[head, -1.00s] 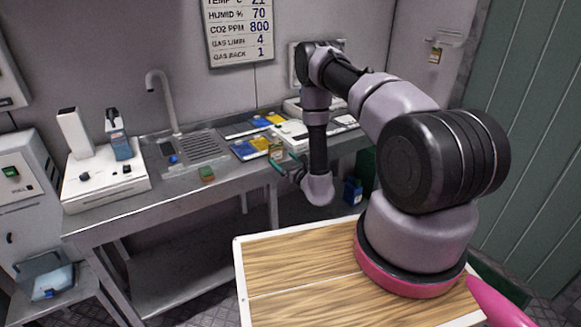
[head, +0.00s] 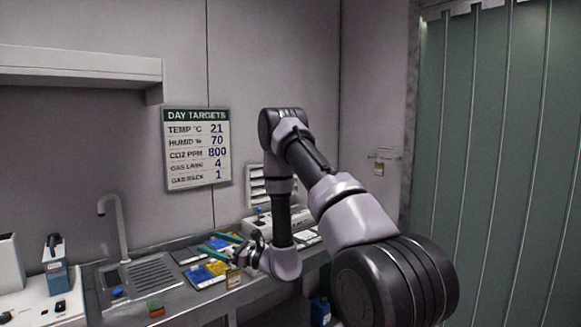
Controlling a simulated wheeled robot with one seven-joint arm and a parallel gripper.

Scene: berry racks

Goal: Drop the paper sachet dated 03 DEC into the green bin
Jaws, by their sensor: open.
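My gripper (head: 206,241) is open and empty, its two teal fingers pointing left above the back of the steel counter. Blue-and-yellow packets (head: 206,277) lie on the counter below and beside it. A small tan packet with a green top (head: 233,280) stands just below my gripper, apart from the fingers. No date can be read on any packet, so I cannot tell which is the 03 DEC sachet. A dark green shape (head: 325,278) shows low beside my arm; I cannot tell if it is the green bin.
A sink tap (head: 114,222) and drainer stand left of the packets. A small green-and-orange block (head: 156,308) is at the counter front. A white device (head: 258,222) is behind my arm. A blue container (head: 320,311) sits below the counter. A targets sign (head: 197,148) hangs above.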

